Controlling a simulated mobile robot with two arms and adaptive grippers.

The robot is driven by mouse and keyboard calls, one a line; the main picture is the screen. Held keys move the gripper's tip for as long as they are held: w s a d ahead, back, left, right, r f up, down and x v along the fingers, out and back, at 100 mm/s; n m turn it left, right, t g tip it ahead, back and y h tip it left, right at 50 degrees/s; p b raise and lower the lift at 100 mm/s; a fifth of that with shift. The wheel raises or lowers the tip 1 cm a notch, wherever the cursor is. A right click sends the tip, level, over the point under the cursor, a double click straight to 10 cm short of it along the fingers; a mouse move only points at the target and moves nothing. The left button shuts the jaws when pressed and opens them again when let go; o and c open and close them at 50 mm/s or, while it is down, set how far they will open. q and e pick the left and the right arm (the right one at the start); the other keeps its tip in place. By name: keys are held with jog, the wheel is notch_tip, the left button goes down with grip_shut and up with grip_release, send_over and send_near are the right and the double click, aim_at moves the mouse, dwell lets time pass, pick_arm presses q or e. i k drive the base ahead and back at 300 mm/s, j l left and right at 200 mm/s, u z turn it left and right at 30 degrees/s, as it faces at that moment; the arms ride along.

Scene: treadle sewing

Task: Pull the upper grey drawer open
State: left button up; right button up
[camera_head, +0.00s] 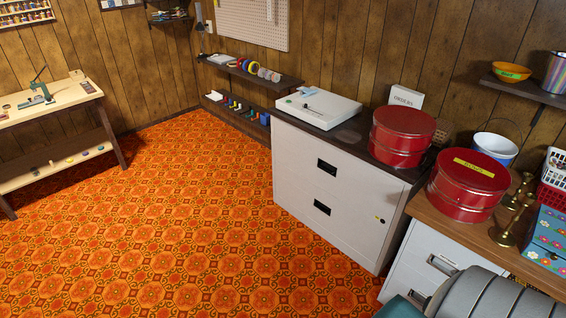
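A pale grey two-drawer cabinet (300,205) stands against the wall right of centre. Its upper drawer (355,185) has a black recessed handle (327,166) and looks closed, its front flush with the lower drawer. The lower drawer has a matching black handle (322,207) and also looks closed. A second grey cabinet (408,272) at the lower right has a metal handle (442,265) on its upper drawer, with another handle lower down. A rounded grey shape at the bottom right hides part of this second cabinet. Neither of my grippers is in view.
Another red tin (468,180) and brass candlesticks (508,228) stand on the wooden top at right. The orange patterned carpet (180,220) is clear in front. A workbench (60,102) stands left.

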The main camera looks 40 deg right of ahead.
aim_at(373, 193)
jog(key=i+z, duration=0.3)
jog(key=i, duration=0.2)
jog(key=i+j+z, duration=0.2)
jog(key=i+z, duration=0.15)
jog(key=i, duration=0.15)
